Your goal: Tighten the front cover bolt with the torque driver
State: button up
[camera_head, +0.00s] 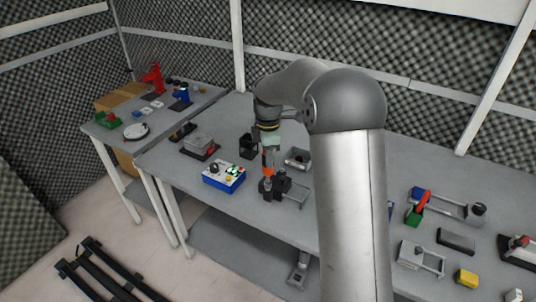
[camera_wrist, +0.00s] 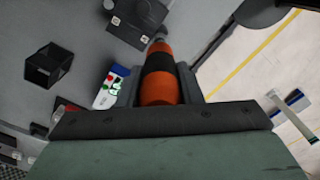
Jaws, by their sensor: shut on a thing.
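My gripper (camera_head: 269,143) is shut on the torque driver (camera_head: 267,160), which has an orange and black body. The driver points down over the dark block fixture (camera_head: 275,187) near the front edge of the workbench. In the wrist view the driver (camera_wrist: 158,75) reaches away from my gripper, its narrow grey tip by the dark fixture (camera_wrist: 130,28). I cannot tell whether the tip touches it. The front cover bolt cannot be made out in either view.
A blue and white button box (camera_head: 223,177) stands left of the fixture. A grey tray (camera_head: 298,157) is close on the right. My arm hides part of the bench (camera_head: 225,125).

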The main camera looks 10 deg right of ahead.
jog(key=shift+f, duration=0.85)
dwell(2.7)
